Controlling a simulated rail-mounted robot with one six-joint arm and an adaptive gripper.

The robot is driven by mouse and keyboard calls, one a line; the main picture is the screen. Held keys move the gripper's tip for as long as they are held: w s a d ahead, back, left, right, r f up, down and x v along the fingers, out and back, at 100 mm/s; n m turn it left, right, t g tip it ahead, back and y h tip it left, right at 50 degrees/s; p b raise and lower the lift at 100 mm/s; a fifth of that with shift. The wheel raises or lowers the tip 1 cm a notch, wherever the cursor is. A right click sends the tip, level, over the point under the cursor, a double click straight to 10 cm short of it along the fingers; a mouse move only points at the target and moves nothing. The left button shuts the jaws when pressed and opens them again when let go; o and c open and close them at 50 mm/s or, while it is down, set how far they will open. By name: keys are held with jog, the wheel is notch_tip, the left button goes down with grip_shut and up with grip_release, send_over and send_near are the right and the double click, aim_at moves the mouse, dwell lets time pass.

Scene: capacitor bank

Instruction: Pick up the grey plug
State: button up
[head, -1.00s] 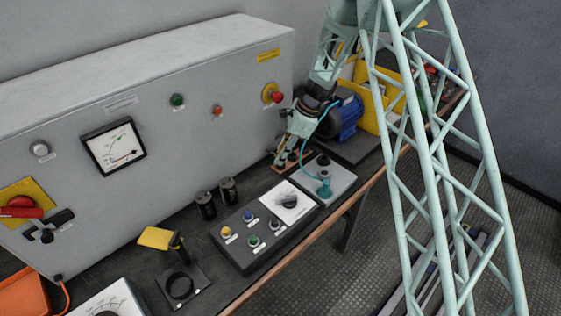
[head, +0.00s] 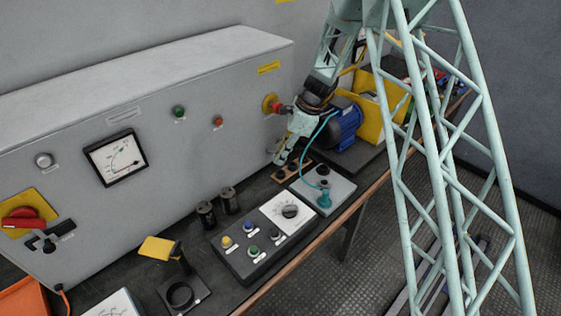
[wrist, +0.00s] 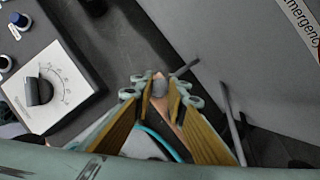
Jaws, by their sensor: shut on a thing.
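The grey plug (wrist: 160,89) shows in the wrist view as a small rounded grey piece between my fingertips. My gripper (wrist: 159,90) is shut on it, one finger on each side, and the fingers hide part of the plug. In the head view my gripper (head: 280,156) is by the cabinet front, at the back left of a small wooden holder (head: 305,161) with dark round parts. The plug is too small to make out in the head view.
A grey plate (head: 340,190) with a teal fitting (head: 325,197) and a looping teal cable is to the right. A blue motor (head: 346,122) stands behind it. A control box (head: 240,262) with knobs is in front. The grey cabinet (head: 190,150) rises close on the left.

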jog(key=shift+r+p, duration=0.4)
jog(key=shift+r, duration=2)
jog(key=shift+d, duration=0.1)
